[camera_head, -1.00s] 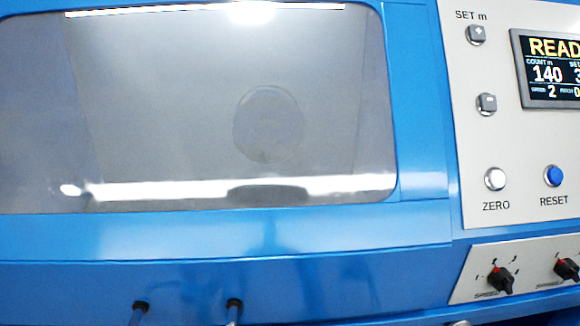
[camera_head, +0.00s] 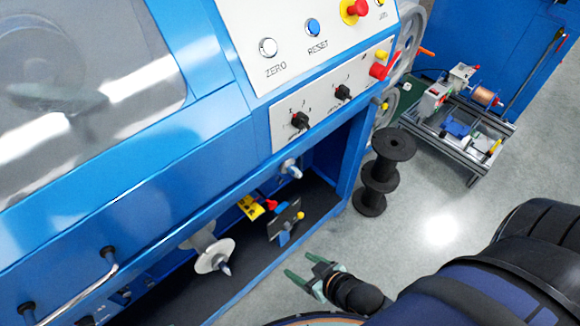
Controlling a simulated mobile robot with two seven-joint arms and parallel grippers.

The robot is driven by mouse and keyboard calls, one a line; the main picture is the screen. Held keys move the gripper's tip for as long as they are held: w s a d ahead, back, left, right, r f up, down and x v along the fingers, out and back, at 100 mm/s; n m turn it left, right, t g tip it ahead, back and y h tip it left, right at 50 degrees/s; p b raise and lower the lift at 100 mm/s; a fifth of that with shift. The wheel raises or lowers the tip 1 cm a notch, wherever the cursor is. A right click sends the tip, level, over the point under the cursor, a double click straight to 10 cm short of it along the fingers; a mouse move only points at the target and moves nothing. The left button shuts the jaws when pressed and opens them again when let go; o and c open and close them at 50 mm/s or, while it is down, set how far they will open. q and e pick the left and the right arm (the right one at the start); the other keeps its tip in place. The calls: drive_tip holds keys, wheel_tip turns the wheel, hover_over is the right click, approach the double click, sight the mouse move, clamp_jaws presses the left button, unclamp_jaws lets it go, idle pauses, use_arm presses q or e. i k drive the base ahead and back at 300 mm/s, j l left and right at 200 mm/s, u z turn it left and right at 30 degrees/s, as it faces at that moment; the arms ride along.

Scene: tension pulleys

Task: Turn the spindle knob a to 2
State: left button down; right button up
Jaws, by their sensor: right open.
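Two black knobs sit side by side on the lower white panel of the blue machine: a left knob (camera_head: 300,120) and a right knob (camera_head: 343,92). Small scale marks surround them. Their labels are too small to read, so I cannot tell which is spindle knob a or its exact setting. My right gripper (camera_head: 303,267) has green fingertips spread apart, is empty, and hangs over the floor at the bottom, below and apart from the knobs. My left gripper is not in view.
Above the knobs are a white ZERO button (camera_head: 267,47), a blue RESET button (camera_head: 312,28) and a red stop button (camera_head: 357,7). Below is an open bay with a metal disc (camera_head: 215,256). Black spools (camera_head: 387,145) stand right of the machine, before a wheeled cart (camera_head: 478,140).

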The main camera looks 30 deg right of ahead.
sight(342, 93)
drive_tip(key=z, duration=0.7)
